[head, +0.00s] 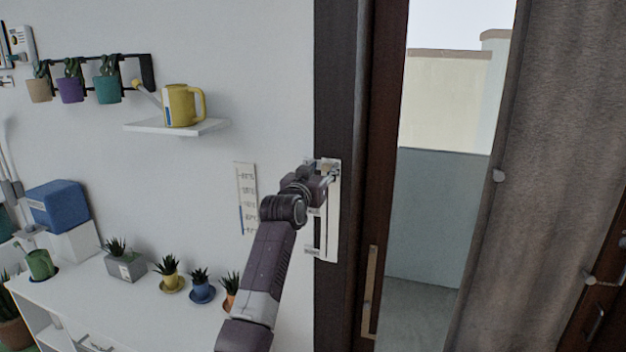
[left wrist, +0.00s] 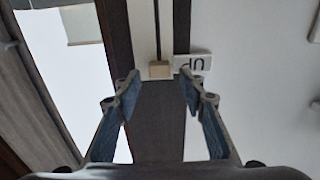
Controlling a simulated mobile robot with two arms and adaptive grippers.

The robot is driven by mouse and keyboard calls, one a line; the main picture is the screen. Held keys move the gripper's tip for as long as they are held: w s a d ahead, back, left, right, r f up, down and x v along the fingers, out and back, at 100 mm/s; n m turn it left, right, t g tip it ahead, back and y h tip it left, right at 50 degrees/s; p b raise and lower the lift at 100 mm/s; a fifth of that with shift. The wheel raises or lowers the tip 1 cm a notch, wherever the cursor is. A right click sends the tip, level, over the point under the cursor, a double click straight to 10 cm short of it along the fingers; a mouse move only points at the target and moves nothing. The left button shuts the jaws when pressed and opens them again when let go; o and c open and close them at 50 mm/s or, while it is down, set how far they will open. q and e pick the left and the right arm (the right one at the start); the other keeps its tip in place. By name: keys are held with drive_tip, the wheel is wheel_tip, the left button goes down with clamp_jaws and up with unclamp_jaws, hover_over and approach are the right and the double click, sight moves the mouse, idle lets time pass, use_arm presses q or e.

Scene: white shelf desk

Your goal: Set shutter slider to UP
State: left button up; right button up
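The shutter slider panel (head: 333,225) is a tall white plate on the dark door frame, with a vertical track. In the left wrist view a small beige slider knob (left wrist: 160,70) sits at the end of the dark slot, level with and beside the white label reading UP (left wrist: 193,64), which appears upside down. My left gripper (head: 326,175) is at the top of the panel in the head view and covers part of it. In the wrist view the left gripper (left wrist: 160,88) has its fingers apart, one either side of the knob's line, with nothing between them. My right gripper is out of view.
A white desk (head: 95,300) with potted plants stands at lower left. A wall shelf (head: 175,127) holds a yellow watering can (head: 182,105). A paper chart (head: 246,195) hangs left of the door frame (head: 335,60). A grey curtain (head: 540,150) hangs at right.

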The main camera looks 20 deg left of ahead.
use_arm(q)
drive_tip(key=s, duration=1)
drive_tip(key=shift+s+a, duration=0.15)
drive_tip(key=shift+s, duration=0.1)
